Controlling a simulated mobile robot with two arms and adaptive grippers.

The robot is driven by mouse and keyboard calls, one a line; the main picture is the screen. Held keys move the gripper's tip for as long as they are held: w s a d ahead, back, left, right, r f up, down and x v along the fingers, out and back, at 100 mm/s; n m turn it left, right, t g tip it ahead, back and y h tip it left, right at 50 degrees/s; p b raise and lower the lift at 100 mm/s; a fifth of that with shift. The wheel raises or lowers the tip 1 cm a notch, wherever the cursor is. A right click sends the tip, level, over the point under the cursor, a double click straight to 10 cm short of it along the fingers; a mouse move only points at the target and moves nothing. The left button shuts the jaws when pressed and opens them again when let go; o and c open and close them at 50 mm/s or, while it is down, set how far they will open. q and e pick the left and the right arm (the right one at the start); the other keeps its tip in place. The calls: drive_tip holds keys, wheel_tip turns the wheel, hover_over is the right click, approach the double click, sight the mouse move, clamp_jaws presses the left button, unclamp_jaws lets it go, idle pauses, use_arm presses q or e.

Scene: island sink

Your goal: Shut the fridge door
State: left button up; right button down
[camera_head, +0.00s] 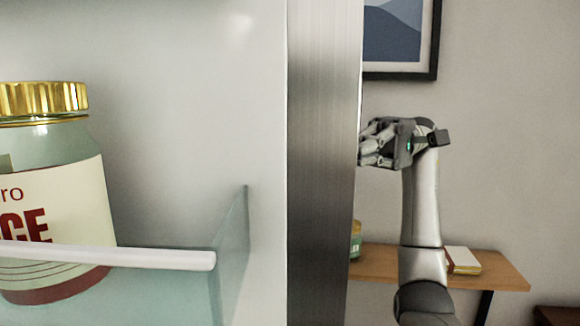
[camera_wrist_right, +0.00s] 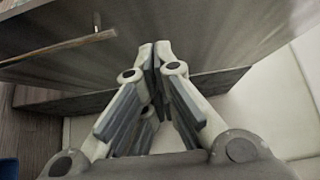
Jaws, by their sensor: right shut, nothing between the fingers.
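The open fridge door (camera_head: 325,160) stands close in front of the head camera. Its pale inner side is at the left and its brushed steel edge runs from top to bottom of the picture. My right gripper (camera_head: 366,146) is on the far side of this edge, to its right, with the fingers pointing left at the door. The fingertips are partly hidden by the edge. In the right wrist view my right gripper (camera_wrist_right: 156,52) is shut and empty. Its tips are close to a large grey-brown panel (camera_wrist_right: 210,35) with a bar; contact cannot be told. My left gripper is not seen.
A jar (camera_head: 55,190) with a gold lid stands in the door's shelf (camera_head: 150,257). Behind my right arm are a wooden wall table (camera_head: 500,272) with books (camera_head: 463,260) and a green jar (camera_head: 355,240), and a framed picture (camera_head: 400,40). The wall at the right is bare.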

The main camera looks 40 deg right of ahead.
sight(320, 174)
drive_tip(key=s+a, duration=0.1)
drive_tip(key=a, duration=0.3)
drive_tip(key=s+a+p, duration=0.1)
drive_tip(key=s+a, duration=0.1)
drive_tip(key=a, duration=0.2)
drive_tip(key=s+a+p, duration=0.1)
drive_tip(key=s+a, duration=0.1)
drive_tip(key=a, duration=0.2)
drive_tip(key=shift+s+r, duration=0.1)
drive_tip(key=shift+r, duration=0.05)
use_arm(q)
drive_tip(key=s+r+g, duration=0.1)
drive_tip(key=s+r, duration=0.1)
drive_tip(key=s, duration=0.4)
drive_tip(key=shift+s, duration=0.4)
